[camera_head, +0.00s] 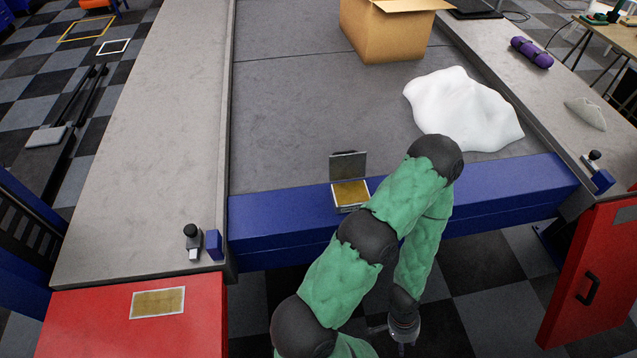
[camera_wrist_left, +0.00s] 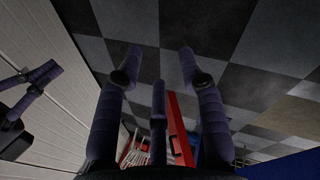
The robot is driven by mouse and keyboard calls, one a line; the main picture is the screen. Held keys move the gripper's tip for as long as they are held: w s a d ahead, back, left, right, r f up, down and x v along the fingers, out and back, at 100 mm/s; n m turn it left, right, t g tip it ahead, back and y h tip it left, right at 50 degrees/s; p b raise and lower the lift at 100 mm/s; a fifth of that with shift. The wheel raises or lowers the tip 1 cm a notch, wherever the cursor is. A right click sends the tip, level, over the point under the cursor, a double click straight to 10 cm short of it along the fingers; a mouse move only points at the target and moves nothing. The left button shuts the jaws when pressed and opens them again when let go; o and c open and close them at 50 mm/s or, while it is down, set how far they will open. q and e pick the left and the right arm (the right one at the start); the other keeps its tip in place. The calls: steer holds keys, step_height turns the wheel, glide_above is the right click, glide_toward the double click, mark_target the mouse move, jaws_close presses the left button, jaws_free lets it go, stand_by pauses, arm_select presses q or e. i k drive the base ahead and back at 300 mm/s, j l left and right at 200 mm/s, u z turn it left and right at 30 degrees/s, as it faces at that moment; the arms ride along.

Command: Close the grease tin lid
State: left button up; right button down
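The grease tin (camera_head: 351,194) sits on the blue front edge of the grey bench, with a yellow-brown filling. Its lid (camera_head: 348,165) stands raised at the back, roughly upright, so the tin is open. My left arm, in a green sleeve with black joints, passes just right of the tin. My left gripper (camera_head: 403,332) hangs low in front of the bench, well apart from the tin. In the left wrist view its dark fingers (camera_wrist_left: 160,65) are spread with nothing between them. A similar dark fingered gripper (camera_wrist_left: 35,88), seemingly my right one, shows at the left; its opening is unclear.
A cardboard box (camera_head: 385,32) and a crumpled white cloth (camera_head: 462,108) lie farther back on the bench. A flat yellowish panel (camera_head: 158,302) lies on the red surface at left. A red cabinet door (camera_head: 590,285) stands at right. The bench left of the tin is clear.

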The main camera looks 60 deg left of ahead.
mark_target(350, 165)
steer(key=u, duration=1.9)
steer(key=i+l+z, duration=0.15)
steer(key=l, duration=0.1)
